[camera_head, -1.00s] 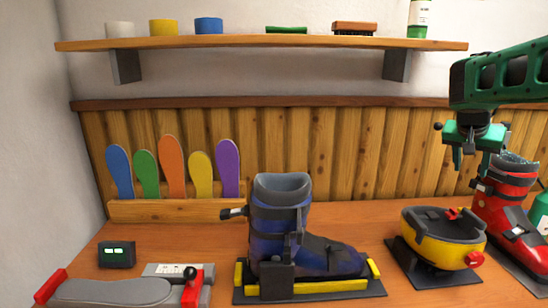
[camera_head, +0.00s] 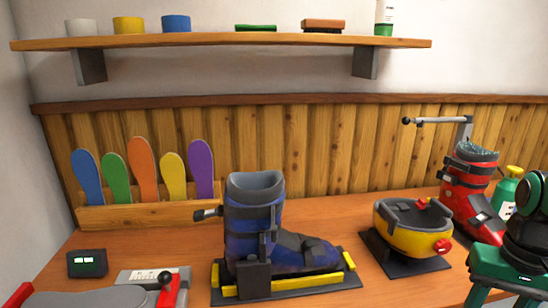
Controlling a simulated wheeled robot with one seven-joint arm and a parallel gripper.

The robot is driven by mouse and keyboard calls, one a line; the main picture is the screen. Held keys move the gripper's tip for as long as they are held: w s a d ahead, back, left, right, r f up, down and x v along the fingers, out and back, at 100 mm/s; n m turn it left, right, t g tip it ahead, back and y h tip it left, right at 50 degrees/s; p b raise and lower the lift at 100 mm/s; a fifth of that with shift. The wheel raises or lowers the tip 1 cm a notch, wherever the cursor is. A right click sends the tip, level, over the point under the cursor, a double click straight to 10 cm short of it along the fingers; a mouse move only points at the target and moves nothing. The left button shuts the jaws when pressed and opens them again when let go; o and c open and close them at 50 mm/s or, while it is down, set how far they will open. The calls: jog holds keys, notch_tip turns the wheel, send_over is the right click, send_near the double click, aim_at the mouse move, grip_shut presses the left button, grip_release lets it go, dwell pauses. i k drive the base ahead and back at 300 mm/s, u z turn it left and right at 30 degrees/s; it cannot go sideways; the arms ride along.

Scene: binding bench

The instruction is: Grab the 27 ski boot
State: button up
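A dark blue-purple ski boot (camera_head: 252,225) stands upright at the middle of the bench, in a black fixture (camera_head: 310,287) with yellow bars. A red ski boot (camera_head: 468,185) with a dark liner stands upright at the right, near the back. I cannot read a size on either boot, so which is the 27 cannot be told. My gripper (camera_head: 503,299) is green and black, at the lower right corner, in front of the red boot. Its fingers look spread apart and nothing shows between them; their tips are cut off by the picture's bottom edge. It overlaps the red boot's toe in the picture.
A yellow and black bowl-like device (camera_head: 412,236) sits between the boots. A green bottle (camera_head: 505,188) stands behind the red boot. A grey lever device (camera_head: 160,285) and a display box (camera_head: 87,263) are at left. Coloured insoles (camera_head: 143,170) and a shelf (camera_head: 220,40) are behind.

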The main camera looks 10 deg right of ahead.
aim_at(474, 166)
jog(key=u, duration=0.55)
jog(key=k, duration=0.65)
jog(key=z, duration=2.15)
jog(key=i, duration=0.95)
